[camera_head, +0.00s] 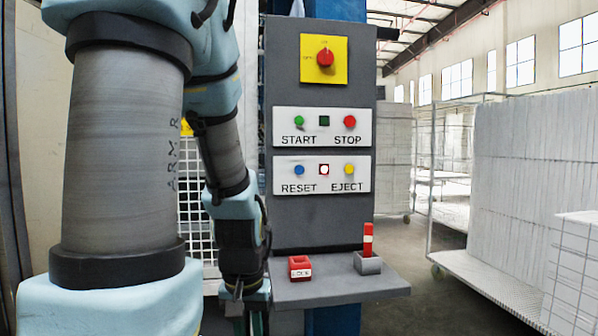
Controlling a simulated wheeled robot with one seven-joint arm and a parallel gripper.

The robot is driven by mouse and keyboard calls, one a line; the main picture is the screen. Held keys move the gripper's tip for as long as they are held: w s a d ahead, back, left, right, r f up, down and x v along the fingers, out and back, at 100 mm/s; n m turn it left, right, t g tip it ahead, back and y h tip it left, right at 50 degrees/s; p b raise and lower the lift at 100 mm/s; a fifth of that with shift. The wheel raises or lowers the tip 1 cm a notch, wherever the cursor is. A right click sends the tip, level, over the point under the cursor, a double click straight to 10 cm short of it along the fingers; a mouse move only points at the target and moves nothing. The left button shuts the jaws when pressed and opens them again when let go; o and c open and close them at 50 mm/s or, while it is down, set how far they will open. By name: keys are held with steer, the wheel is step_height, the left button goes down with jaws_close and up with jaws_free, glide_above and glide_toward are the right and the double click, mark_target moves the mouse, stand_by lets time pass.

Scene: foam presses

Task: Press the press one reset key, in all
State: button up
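The blue reset key (299,170) is on the lower white label plate (322,187) of a dark grey control panel (290,100), above the word RESET. A small square lamp with a red border (323,169) and the yellow eject key (349,170) are to its right. My gripper (247,322) is at the bottom of the picture, below and left of the key and apart from it. Its fingertips are cut off or too small to tell whether they are open.
A red rotary switch (325,58) on yellow, a green start key (299,120) and a red stop key (350,121) are above. A shelf (330,288) juts out below, bearing a red block (299,267) and a grey holder (368,264). Carts of white foam (530,170) stand right.

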jaws_close()
stand_by(0.8)
